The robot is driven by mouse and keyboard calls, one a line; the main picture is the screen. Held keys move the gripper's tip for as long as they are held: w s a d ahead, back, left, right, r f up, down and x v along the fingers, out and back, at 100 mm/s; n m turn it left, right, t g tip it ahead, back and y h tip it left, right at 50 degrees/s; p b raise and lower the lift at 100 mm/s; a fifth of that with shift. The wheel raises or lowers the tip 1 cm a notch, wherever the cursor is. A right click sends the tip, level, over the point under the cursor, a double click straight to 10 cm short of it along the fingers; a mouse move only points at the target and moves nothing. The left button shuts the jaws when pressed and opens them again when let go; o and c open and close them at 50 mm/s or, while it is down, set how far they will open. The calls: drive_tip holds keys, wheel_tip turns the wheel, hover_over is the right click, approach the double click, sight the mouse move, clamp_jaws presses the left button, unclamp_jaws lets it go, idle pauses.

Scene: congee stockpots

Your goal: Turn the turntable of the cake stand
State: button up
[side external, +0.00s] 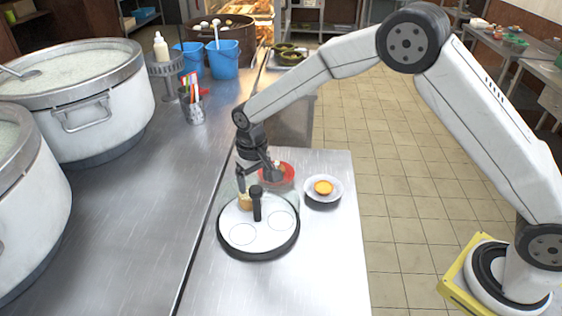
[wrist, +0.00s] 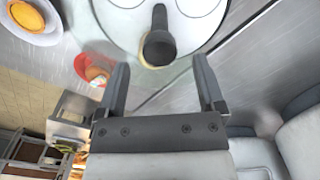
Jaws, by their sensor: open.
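The cake stand's turntable (side external: 240,238) is a round white disc with a dark rim and thin circle outlines on top. It stands on the steel table. A black upright post (side external: 256,207) rises from it, and a small yellow-orange item (side external: 245,202) sits near the post toward the back. My gripper (side external: 257,178) is above the turntable's back part, its fingers apart and empty. In the wrist view the post (wrist: 158,42) shows just beyond the gap between my fingertips (wrist: 161,64), over the white disc (wrist: 105,18). I cannot tell the exact height gap.
A white plate with an orange tart (side external: 323,187) lies right of the turntable. A red dish (side external: 284,171) is behind it, partly hidden by my gripper. Large stockpots (side external: 75,100) and a cup of coloured sticks (side external: 191,104) stand on the left counter. The table's front is clear.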

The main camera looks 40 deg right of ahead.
sight(257, 206)
drive_tip(key=shift+f, duration=1.35)
clamp_jaws()
